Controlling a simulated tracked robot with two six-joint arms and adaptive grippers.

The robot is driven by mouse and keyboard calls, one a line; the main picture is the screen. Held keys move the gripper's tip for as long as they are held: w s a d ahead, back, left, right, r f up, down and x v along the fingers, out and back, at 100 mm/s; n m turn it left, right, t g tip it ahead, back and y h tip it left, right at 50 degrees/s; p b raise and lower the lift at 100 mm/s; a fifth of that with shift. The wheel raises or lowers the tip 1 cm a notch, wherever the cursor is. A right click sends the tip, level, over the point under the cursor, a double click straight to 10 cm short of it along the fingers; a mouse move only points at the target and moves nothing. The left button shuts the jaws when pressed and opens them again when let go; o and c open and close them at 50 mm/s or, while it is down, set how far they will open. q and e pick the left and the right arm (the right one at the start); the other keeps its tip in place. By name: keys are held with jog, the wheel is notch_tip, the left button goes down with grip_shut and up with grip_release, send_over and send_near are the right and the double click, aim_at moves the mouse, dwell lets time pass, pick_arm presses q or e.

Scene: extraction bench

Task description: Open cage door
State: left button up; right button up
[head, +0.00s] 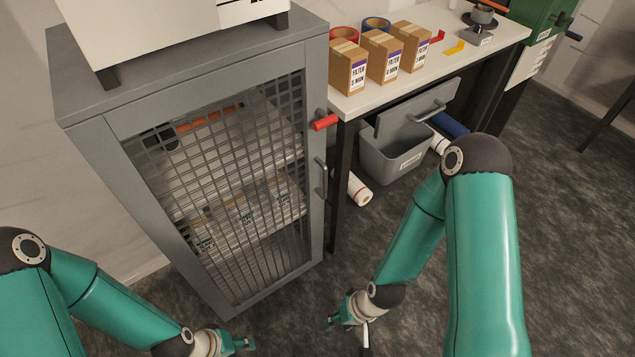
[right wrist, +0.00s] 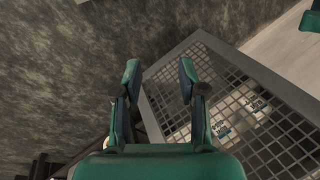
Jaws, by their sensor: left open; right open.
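The grey cage (head: 88,130) stands left of centre in the head view, and its mesh door (head: 268,165) looks shut. A red latch handle (head: 325,122) sticks out at the upper right edge of the door. A grey bar handle (head: 320,180) stands upright below it. My right gripper (head: 346,330) is open and empty, low in front of the cage and apart from both handles. In the right wrist view the open jaws (right wrist: 158,80) are beside the mesh door (right wrist: 255,120). My left gripper (head: 240,344) is open and empty near the bottom edge, in front of the cage.
A white workbench (head: 465,55) with filter boxes (head: 383,58) stands right of the cage. Its drawer (head: 415,108) is pulled out above a grey bin (head: 395,160). A white roll (head: 359,190) lies by the bench leg. The floor in front is clear.

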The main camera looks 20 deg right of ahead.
pick_arm(q)
jog(key=shift+a, duration=0.1)
pick_arm(e)
jog(key=shift+w+a, duration=0.1)
pick_arm(q)
jog(key=shift+o, duration=0.5)
pick_arm(e)
jog(key=t+h+b, duration=0.8)
jog(key=t+b, duration=0.9)
jog(key=b, duration=1.4)
send_near(325, 186)
pick_arm(q)
notch_tip(325, 186, down, 33)
jog(key=b, duration=0.1)
jog(key=shift+b, duration=0.4)
pick_arm(e)
jog(key=shift+m, duration=0.3)
jog(key=x, duration=1.1)
jog(key=shift+r, duration=0.1)
jog(key=shift+c, duration=0.3)
